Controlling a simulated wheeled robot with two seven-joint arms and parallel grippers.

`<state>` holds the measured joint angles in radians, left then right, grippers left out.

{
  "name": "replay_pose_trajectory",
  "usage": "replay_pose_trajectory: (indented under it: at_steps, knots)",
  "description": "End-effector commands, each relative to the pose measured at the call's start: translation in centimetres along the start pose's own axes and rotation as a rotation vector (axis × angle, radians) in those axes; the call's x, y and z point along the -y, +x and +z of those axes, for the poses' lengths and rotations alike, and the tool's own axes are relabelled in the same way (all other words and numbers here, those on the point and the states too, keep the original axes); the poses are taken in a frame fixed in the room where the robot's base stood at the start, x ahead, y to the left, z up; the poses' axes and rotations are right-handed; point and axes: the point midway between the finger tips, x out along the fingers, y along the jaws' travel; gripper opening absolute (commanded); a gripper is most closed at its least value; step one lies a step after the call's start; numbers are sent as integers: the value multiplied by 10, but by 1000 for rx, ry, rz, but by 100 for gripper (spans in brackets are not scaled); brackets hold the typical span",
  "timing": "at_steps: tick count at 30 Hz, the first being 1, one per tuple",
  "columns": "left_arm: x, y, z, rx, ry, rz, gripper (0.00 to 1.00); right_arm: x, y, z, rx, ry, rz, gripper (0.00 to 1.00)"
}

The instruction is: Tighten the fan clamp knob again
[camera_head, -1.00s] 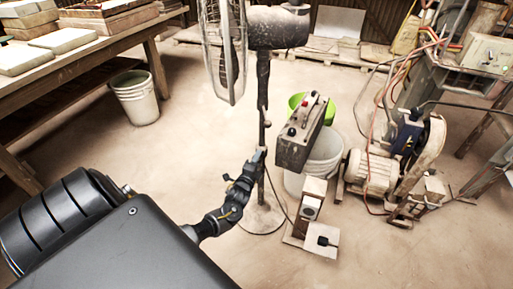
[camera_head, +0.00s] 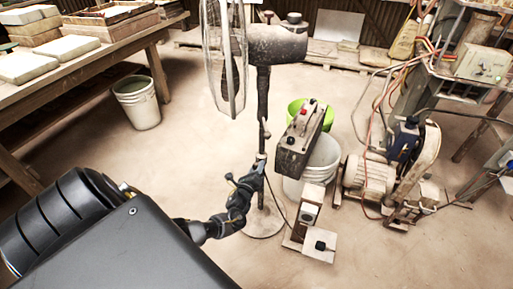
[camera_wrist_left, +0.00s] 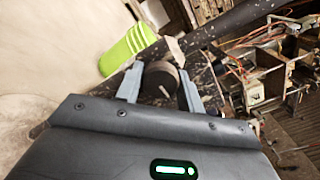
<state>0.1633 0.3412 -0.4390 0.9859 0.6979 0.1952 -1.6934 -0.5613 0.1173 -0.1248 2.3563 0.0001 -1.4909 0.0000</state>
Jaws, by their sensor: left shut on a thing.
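The pedestal fan stands in the middle of the head view, with its cage (camera_head: 226,62) and motor head (camera_head: 277,45) on a dark pole (camera_head: 262,100). My left gripper (camera_head: 258,165) reaches the pole at the clamp, below the motor head. In the left wrist view, the two grey fingers of my left gripper (camera_wrist_left: 160,92) are shut on the dark round clamp knob (camera_wrist_left: 159,76), one finger on each side. A light mark shows on the knob's face. The knob is too small to make out in the head view. My right gripper is not in view.
A motor with belt guard (camera_head: 425,150) and cables is further right. A workbench (camera_head: 105,50) is left. Floor between is clear.

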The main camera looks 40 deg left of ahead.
Motion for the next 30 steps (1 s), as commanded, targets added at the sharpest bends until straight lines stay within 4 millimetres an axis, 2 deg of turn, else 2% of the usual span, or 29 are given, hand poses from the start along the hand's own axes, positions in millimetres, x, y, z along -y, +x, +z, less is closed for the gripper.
replay_pose_trajectory:
  at_steps: [16,17,21,30]
  knots:
    - [0,0,0,0,26,-1,15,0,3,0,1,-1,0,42]
    - [0,0,0,0,26,-1,40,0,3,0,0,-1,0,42]
    - [0,0,0,0,25,0,59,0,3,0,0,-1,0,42]
    - [0,-1,0,0,25,0,60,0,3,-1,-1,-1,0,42]
